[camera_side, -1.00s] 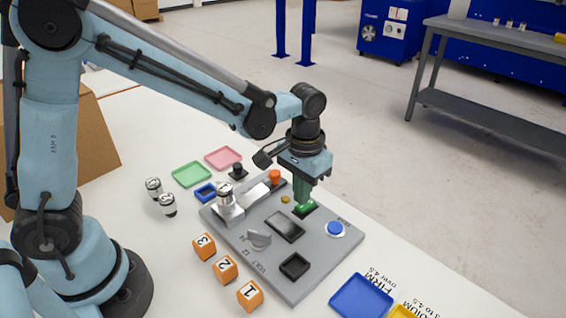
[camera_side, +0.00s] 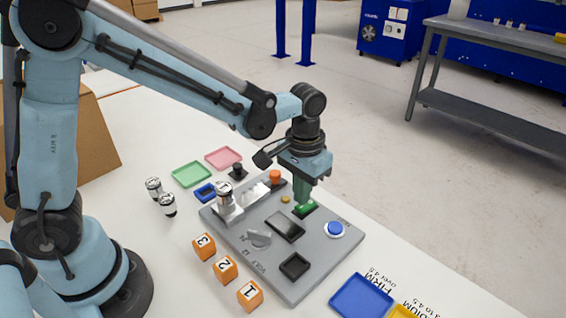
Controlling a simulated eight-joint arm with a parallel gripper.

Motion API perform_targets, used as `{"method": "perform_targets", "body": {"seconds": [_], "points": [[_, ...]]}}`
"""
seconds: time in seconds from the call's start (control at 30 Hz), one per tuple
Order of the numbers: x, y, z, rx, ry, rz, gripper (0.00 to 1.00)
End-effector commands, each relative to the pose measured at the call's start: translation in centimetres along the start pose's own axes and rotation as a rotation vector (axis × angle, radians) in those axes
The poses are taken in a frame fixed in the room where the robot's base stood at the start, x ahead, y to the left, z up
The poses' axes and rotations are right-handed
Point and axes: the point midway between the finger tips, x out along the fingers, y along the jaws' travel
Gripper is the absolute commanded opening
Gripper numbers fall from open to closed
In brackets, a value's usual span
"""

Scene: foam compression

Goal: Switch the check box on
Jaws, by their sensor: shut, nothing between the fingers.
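The grey check box (camera_side: 290,270) is a flat panel lying on the white table.
Orange numbered cubes (camera_side: 225,269) stand along the box's front left.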

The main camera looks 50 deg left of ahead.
Motion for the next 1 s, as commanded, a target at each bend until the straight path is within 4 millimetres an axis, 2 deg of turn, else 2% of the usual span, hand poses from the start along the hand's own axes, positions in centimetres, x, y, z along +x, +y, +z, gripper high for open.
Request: {"method": "perform_targets", "body": {"seconds": [1.0], "points": [[1.2, 0.0, 0.0, 0.0, 0.0, 0.0, 0.0]]}}
